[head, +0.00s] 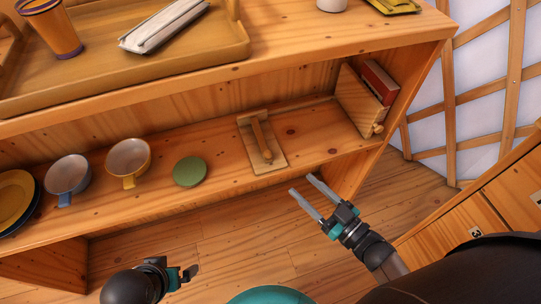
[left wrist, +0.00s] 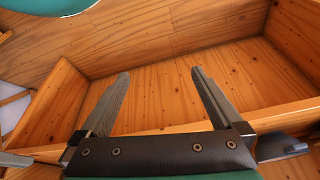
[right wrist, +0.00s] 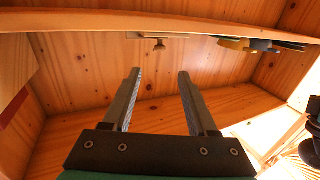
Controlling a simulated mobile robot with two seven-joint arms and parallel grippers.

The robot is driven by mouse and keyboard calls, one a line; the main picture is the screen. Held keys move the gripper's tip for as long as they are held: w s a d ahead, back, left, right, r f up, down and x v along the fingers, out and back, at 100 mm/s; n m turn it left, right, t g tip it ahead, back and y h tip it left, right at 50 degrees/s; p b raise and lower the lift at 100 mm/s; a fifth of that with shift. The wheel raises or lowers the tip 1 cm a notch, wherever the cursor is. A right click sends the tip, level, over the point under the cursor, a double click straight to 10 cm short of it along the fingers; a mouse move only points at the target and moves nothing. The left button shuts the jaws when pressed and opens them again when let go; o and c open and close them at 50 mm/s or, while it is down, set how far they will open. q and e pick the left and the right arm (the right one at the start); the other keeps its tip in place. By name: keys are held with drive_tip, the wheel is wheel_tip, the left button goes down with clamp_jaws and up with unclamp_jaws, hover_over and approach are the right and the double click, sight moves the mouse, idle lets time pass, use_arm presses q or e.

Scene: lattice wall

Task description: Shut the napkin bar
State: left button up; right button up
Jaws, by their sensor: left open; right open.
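The napkin holder is a flat wooden board (head: 276,158) lying on the middle shelf, with a rounded wooden bar (head: 262,141) along it. I cannot tell how far the bar is from its shut position. In the right wrist view a small knob-like end of the bar (right wrist: 160,44) shows near the top. My right gripper (head: 308,188) is open and empty, in front of the shelf edge and below right of the board. It touches nothing I can see. My left gripper (head: 189,273) is partly hidden, low in front of the unit; the left wrist view shows it open and empty (left wrist: 155,75).
A green disc (head: 189,171), a yellow cup (head: 128,160), a blue cup (head: 68,175) and plates (head: 16,198) stand left on the shelf. An upright wooden panel (head: 358,103) and a red block (head: 380,82) stand right. A tray (head: 140,75) lies on top.

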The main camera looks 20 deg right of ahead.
sight(269, 155)
drive_tip(key=b+x, duration=0.2)
drive_tip(key=x, duration=0.7)
drive_tip(key=shift+w+a+f+b, duration=0.1)
drive_tip(key=shift+w+b, duration=0.15)
drive_tip(key=shift+b, duration=0.1)
drive_tip(key=b+x, duration=0.1)
drive_tip(key=x, duration=0.2)
drive_tip(key=shift+w+a, duration=0.1)
drive_tip(key=shift+w, duration=0.05)
use_arm(q)
wheel_tip(269, 155, up, 6)
drive_tip(key=w+d+t+h, duration=0.1)
drive_tip(key=w+d+t, duration=0.1)
drive_tip(key=t, duration=0.1)
drive_tip(key=shift+w+d, duration=0.15)
drive_tip(key=shift+w, duration=0.1)
use_arm(e)
drive_tip(key=shift+w+a, duration=0.25)
drive_tip(key=shift+w, duration=0.35)
use_arm(q)
drive_tip(key=shift+f, duration=0.1)
use_arm(e)
clamp_jaws()
